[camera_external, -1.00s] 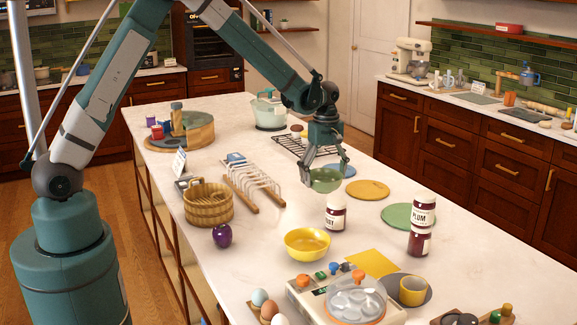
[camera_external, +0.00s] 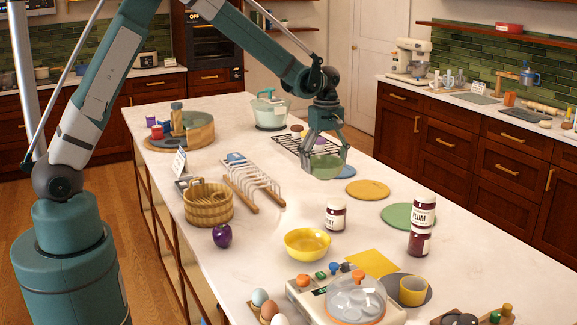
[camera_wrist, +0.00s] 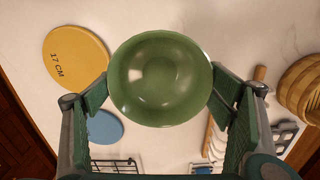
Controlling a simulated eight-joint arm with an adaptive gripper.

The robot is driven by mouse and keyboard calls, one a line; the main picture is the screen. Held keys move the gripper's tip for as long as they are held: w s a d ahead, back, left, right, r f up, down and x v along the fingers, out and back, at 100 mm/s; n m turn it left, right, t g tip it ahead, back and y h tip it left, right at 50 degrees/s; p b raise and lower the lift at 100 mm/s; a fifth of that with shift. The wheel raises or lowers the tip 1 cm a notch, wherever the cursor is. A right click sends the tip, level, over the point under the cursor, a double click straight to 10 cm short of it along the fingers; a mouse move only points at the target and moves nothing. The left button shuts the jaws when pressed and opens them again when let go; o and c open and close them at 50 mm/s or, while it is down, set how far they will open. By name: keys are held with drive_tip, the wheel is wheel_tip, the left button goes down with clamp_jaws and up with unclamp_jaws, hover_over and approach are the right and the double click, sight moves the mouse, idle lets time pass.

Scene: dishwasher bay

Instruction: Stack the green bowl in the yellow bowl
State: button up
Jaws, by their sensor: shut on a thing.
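The green bowl (camera_external: 326,167) is held in my gripper (camera_external: 325,153) above the far part of the counter. In the wrist view the bowl (camera_wrist: 160,80) faces the camera with its empty inside showing, and my fingers press on its two opposite sides. The yellow bowl (camera_external: 307,244) stands upright and empty on the counter, nearer the camera than my gripper and a little to the left. The yellow bowl does not show in the wrist view.
A labelled jar (camera_external: 335,215) stands between my gripper and the yellow bowl, slightly right. A dish rack (camera_external: 252,182) and wooden basket (camera_external: 208,203) are to the left. A stacked jar pair (camera_external: 421,225) stands right. A blue disc (camera_external: 343,171) lies beside the held bowl.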

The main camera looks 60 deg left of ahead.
idle(0.3)
drive_tip(key=s+d+r+p, duration=0.1)
drive_tip(key=s+d+p, duration=0.1)
drive_tip(key=s+d, duration=0.45)
drive_tip(key=s+d+r+p, duration=0.1)
drive_tip(key=s+d+p, duration=0.15)
drive_tip(key=d, duration=0.75)
drive_tip(key=n+p, duration=0.2)
approach(308, 230)
drive_tip(key=s+d+r, duration=0.3)
drive_tip(key=d+r, duration=0.1)
drive_tip(key=d, duration=0.1)
drive_tip(key=shift+f, duration=0.25)
drive_tip(key=shift+f+p, duration=0.4)
drive_tip(key=shift+f, duration=2.5)
drive_tip(key=shift+f+p, duration=0.3)
drive_tip(key=shift+f, duration=1.8)
